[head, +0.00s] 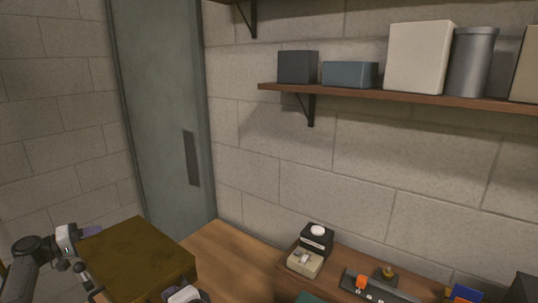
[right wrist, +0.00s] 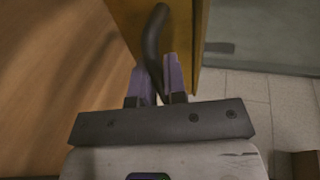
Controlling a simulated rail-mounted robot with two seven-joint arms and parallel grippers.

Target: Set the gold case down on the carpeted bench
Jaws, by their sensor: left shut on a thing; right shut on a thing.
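The gold case (head: 135,258) is a boxy, dull gold-brown block at the lower left of the head view, its top face showing. My left gripper (head: 88,233) is at the case's left side, shut on it; its fingertips are partly hidden. My right gripper (head: 185,294) is at the case's lower right, cut by the frame edge. In the right wrist view, its purple fingers (right wrist: 154,82) are shut on a dark curved handle (right wrist: 154,40) beside the gold case (right wrist: 183,30). I cannot make out a carpeted surface, and the case's underside is hidden.
A wooden surface (head: 232,252) lies right of the case. A bench (head: 285,262) along the wall bears a small black-and-beige device (head: 310,255) and several lamp parts. A wall shelf (head: 400,97) holds boxes and a grey canister (head: 471,62). A grey door (head: 160,110) stands behind.

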